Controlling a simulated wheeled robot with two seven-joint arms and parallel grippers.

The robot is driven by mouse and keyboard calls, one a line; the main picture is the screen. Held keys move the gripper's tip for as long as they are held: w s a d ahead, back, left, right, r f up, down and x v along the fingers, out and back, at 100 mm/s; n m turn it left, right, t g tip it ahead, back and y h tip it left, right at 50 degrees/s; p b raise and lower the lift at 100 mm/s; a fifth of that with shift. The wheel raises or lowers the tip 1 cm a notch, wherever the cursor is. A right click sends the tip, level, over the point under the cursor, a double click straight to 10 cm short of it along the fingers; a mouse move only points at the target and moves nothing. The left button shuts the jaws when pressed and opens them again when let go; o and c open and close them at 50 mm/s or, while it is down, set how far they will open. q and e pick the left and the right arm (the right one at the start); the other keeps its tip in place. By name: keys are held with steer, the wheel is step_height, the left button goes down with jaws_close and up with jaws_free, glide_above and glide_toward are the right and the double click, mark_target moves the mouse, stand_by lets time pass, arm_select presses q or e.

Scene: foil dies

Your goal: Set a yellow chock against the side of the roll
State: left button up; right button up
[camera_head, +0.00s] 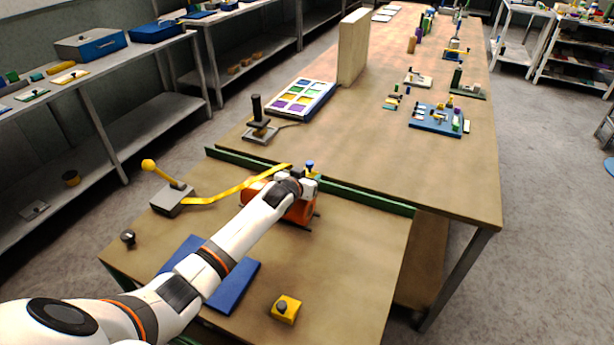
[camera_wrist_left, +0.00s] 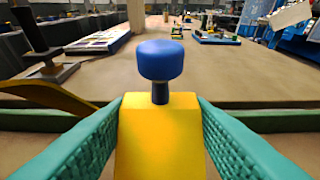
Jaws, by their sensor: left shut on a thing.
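My left gripper (camera_head: 306,178) is shut on a yellow chock with a blue knob (camera_wrist_left: 158,140). In the head view the blue knob (camera_head: 309,164) shows just past the gripper. In the left wrist view the teal fingers (camera_wrist_left: 160,102) press on both sides of the chock. An orange-red body (camera_head: 301,212), seemingly the roll, lies under and beside my left wrist, largely hidden by it. I cannot tell whether the chock touches it. A second yellow chock with a dark knob (camera_head: 286,309) stands at the table's front. My right gripper is not in view.
A yellow strip (camera_head: 235,190) runs from a grey block with a yellow-knobbed lever (camera_head: 172,199) towards the roll. A green rail (camera_head: 375,199) crosses the table behind the roll. A blue plate (camera_head: 238,284) lies under my arm. The table's right front is clear.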

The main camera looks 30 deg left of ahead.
arm_select(q)
steer(key=o, duration=1)
steer(key=shift+r, duration=0.1)
steer(key=shift+r, duration=0.1)
steer(key=shift+s+r+p, duration=0.1)
steer(key=shift+r+p, duration=0.4)
steer(key=shift+r, duration=0.15)
steer(key=b+v, duration=0.1)
steer(key=v, duration=1)
steer(key=shift+s, duration=0.45)
